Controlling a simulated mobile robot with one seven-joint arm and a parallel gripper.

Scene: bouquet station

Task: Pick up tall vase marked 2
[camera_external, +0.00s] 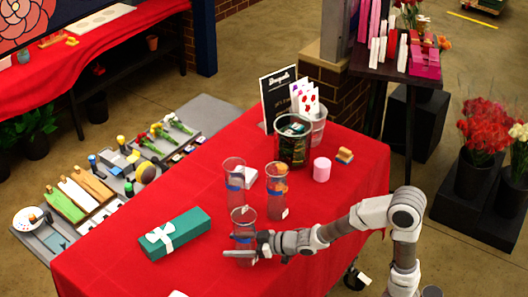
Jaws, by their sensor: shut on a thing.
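Three tall clear vases stand on the red table. The numbers on the tags are too small to read.
A teal gift box (176,233) with a white bow lies to the left. A dark bucket (292,148), a pink cylinder (321,170) and a small sponge-like block (344,156) stand behind. A black sign (275,92) is at the back.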

